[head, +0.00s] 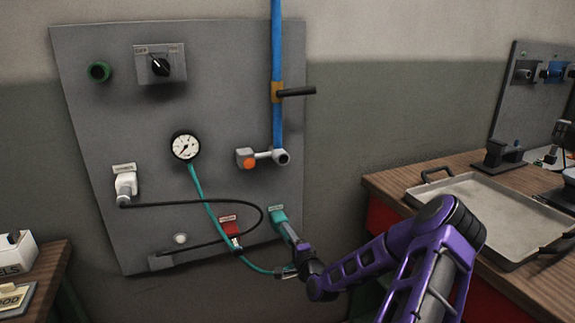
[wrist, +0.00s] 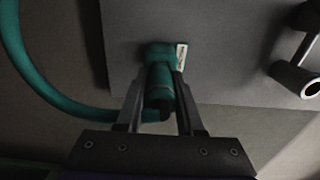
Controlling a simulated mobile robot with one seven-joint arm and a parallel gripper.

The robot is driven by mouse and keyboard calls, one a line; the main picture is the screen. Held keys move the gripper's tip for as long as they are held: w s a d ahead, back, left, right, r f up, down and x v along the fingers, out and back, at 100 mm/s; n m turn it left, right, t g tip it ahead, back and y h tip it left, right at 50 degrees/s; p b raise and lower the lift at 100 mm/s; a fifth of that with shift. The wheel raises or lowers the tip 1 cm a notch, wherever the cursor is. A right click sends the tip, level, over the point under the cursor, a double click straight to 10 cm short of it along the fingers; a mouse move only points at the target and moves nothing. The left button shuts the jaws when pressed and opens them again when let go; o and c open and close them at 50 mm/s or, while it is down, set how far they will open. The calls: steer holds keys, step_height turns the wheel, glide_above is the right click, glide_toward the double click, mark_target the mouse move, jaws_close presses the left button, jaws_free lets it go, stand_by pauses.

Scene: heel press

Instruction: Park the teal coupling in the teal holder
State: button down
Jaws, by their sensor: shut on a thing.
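The teal holder (head: 277,215) is on the lower right of the grey wall panel, with a small pale label. In the wrist view the holder (wrist: 158,48) is straight ahead, beside its label. My gripper (wrist: 158,100) is shut on the teal coupling (wrist: 160,78), which is in line with the holder and close against it. I cannot tell how far it is seated, as the fingers and the coupling hide the holder's mouth. In the head view my gripper (head: 290,240) is just below the holder. The teal hose (head: 207,205) hangs from the gauge and loops to my gripper.
A red holder (head: 229,226) is left of the teal one, and a black cable (head: 200,201) crosses nearby. A workbench with a metal tray (head: 480,210) stands at the right.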

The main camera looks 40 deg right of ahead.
steer(key=shift+w, duration=0.3)
steer(key=shift+c, duration=2.3)
jaws_free()
steer(key=shift+s, duration=0.15)
steer(key=p+v, duration=0.1)
steer(key=v, duration=1.6)
steer(key=shift+f, duration=0.1)
